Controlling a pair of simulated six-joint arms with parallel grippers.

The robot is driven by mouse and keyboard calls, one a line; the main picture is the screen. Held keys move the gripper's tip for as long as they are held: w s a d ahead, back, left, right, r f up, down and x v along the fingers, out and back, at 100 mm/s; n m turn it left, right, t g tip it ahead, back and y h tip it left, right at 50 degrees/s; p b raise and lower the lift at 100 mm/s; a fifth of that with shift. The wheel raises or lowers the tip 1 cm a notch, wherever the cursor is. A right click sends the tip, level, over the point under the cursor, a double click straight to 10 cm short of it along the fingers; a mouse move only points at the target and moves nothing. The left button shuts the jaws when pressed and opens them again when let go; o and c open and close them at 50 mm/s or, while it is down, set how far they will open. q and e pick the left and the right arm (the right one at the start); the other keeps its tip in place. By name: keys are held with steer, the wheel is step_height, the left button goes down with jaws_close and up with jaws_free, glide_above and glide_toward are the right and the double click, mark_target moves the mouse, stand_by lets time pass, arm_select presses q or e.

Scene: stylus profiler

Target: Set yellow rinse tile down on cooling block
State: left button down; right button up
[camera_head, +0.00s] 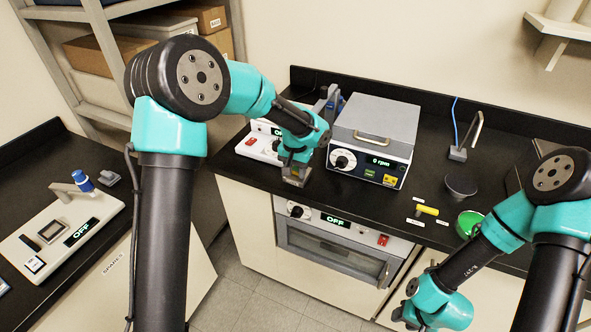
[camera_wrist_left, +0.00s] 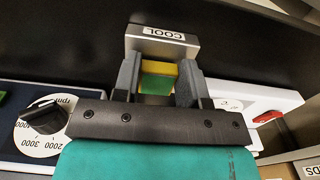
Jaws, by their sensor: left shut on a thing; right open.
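My left gripper (camera_head: 296,178) is at the front of the back counter, just left of the centrifuge-like box with the rpm display. In the left wrist view its two fingers (camera_wrist_left: 160,82) are shut on the yellow rinse tile (camera_wrist_left: 160,68), which shows a yellow edge and a green face. The grey cooling block (camera_wrist_left: 178,51), labelled COOL, lies directly beyond the tile. I cannot tell whether tile and block touch. In the head view, tile and block cannot be made out behind the gripper. My right arm is at the lower right; its fingers are not visible.
The grey rpm box (camera_head: 372,128) stands close right of the left gripper. A white device with a red switch (camera_head: 257,145) is close left.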

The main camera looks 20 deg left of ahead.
mark_target(295, 172)
arm_select(q)
steer(key=shift+f, duration=0.15)
steer(key=c, duration=0.7)
jaws_free()
step_height(295, 172, up, 12)
steer(key=shift+r, duration=0.1)
stand_by(0.5)
